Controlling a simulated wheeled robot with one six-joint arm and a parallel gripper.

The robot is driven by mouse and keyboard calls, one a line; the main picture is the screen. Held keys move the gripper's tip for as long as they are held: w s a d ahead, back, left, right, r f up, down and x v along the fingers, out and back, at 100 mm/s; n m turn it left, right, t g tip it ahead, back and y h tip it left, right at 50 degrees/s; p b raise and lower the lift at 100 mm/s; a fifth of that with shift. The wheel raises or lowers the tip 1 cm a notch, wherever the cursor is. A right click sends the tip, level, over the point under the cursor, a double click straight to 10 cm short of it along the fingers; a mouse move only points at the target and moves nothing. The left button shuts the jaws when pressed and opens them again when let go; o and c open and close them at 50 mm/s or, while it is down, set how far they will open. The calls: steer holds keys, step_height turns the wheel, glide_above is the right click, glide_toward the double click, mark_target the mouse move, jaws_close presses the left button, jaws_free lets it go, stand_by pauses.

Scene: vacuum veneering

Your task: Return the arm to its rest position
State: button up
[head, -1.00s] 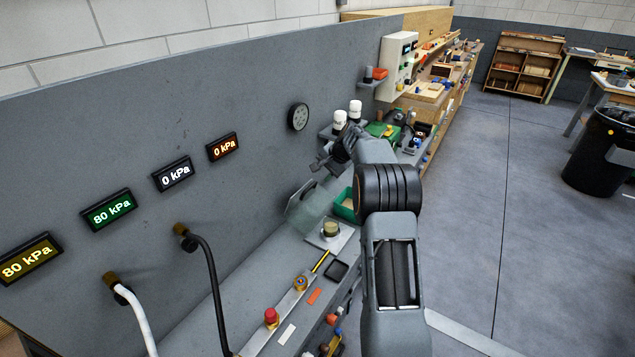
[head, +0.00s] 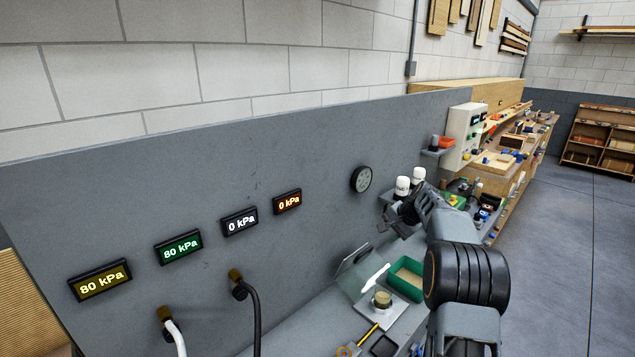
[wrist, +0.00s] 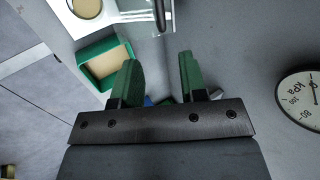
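My grey arm reaches along the bench at the right of the head view, with my gripper (head: 398,218) at its far end near the wall panel. In the wrist view my gripper (wrist: 158,62) has two green fingers standing apart, with nothing seen between them. The fingers hang over the grey bench, beside a green tray (wrist: 82,72) with a tan bottom. The green tray also shows in the head view (head: 393,287), below and in front of the gripper. No contact between the fingers and the tray shows.
A round gauge (head: 361,179) and several lit kPa displays (head: 178,247) are on the grey panel. A black hose (head: 254,310) and a white hose (head: 174,335) hang below. A clear upright plate (head: 353,265) and white-topped bottles (head: 402,187) stand close to my arm. Open floor (head: 560,270) lies right.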

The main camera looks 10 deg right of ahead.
steer(key=s+f+n+g, duration=0.1)
steer(key=s+f, duration=0.3)
steer(key=f, duration=0.1)
steer(key=s+a+r+n+h, duration=0.1)
steer(key=s+a, duration=0.4)
steer(key=s, duration=0.5)
steer(key=s+a+r+n+h, duration=0.1)
steer(key=s+a+r+n, duration=0.2)
steer(key=s, duration=0.7)
steer(key=s+a+r+n+h, duration=0.1)
steer(key=s+a+n, duration=0.4)
steer(key=s, duration=0.5)
steer(key=a+r, duration=0.1)
steer(key=a, duration=0.1)
steer(key=shift+s+a+r+h, duration=0.25)
steer(key=shift+s+a+h, duration=0.05)
